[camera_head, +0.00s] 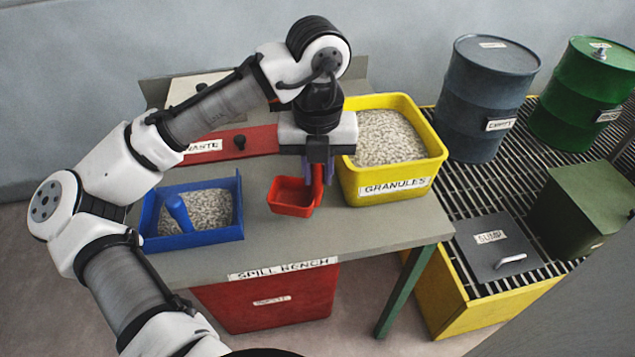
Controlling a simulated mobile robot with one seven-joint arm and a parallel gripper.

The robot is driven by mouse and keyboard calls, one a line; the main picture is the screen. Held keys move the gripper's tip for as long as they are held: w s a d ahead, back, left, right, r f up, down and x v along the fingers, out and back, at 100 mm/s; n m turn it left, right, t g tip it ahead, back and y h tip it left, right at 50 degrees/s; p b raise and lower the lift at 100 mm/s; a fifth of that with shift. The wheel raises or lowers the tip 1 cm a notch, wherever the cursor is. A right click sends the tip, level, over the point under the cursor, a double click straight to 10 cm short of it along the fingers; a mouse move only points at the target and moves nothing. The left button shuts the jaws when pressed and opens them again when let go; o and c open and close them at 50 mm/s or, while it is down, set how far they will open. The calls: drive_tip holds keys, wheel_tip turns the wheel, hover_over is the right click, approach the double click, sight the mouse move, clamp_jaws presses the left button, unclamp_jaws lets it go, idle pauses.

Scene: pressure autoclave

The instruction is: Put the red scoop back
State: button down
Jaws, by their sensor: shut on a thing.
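The red scoop (291,196) is at the middle of the spill bench (330,238), with its open pan facing up and looking empty. My gripper (317,172) points down and is shut on the scoop's upright red handle at the pan's back right. The fingers partly hide the handle. I cannot tell whether the pan touches the bench top or hangs just above it. The yellow granules bin (400,187), full of pale granules, stands close to the right of the scoop.
A blue tray (195,240) with granules and a blue-handled tool (178,212) stands at the left. Behind is a red waste lid (262,140) with a black knob. Grey (485,100) and green (583,95) drums stand on grating at right. The bench's front right is clear.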

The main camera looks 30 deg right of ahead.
sight(317, 188)
drive_tip(key=shift+f, duration=1.7)
drive_tip(key=shift+f, duration=0.15)
drive_tip(key=c, duration=1.3)
unclamp_jaws()
wheel_tip(317, 188, up, 12)
drive_tip(key=shift+r, duration=0.15)
